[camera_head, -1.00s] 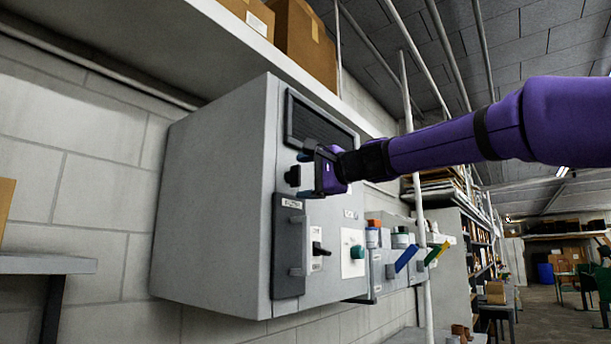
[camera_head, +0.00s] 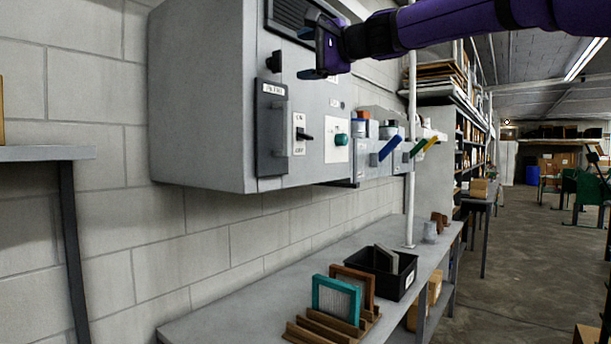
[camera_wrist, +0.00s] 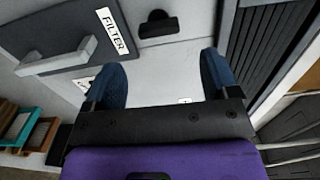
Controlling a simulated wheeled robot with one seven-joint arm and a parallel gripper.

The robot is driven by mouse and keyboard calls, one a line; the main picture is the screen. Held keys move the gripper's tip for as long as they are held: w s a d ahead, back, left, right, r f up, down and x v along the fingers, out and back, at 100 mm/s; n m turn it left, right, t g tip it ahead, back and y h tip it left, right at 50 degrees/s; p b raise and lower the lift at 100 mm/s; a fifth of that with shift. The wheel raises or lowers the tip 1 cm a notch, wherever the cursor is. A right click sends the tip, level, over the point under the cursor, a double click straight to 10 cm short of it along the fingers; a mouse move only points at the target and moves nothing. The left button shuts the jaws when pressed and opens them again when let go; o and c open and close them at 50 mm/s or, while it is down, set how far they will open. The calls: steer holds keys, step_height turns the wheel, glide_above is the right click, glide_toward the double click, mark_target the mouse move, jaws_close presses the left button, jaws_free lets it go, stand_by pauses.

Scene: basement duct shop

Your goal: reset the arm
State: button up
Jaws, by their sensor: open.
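My gripper (camera_head: 312,50) is at the end of my purple arm, in front of the upper face of a grey wall cabinet (camera_head: 203,100). In the wrist view its two blue fingers (camera_wrist: 162,84) are spread apart with nothing between them. The cabinet's bare front panel (camera_wrist: 165,65) shows past the fingers. A dark knob or latch (camera_wrist: 158,25) sits on the panel beyond the fingertips. A hinged cover with a handle, labelled FILTER (camera_wrist: 110,28), is to the left in the wrist view. I cannot tell whether a fingertip touches the panel.
The cabinet face carries a switch (camera_head: 304,135), a green knob (camera_head: 341,139) and a vent grille (camera_head: 287,14). Below, a bench (camera_head: 230,322) holds a black bin (camera_head: 366,272) and framed filters in a rack (camera_head: 336,298). A pipe (camera_head: 411,150) stands to the right. Open floor (camera_head: 530,255) lies beyond.

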steer(key=s+d+f+n+g+h, duration=0.2)
steer(key=s+d+f+h, duration=0.2)
steer(key=s+d+f, duration=0.6)
steer(key=s+d+f+n+g+h, duration=0.1)
steer(key=s+d+f+n+h, duration=0.2)
steer(key=s+d+f, duration=0.6)
steer(key=s+d+f+n+g+h, duration=0.2)
steer(key=s+d+f+h, duration=0.5)
steer(key=s+f, duration=1)
steer(key=d+f, duration=0.3)
steer(key=f, duration=0.1)
steer(key=shift+s+d+f+n+g, duration=0.2)
steer(key=shift+d+n+g, duration=0.1)
steer(key=shift+n, duration=0.1)
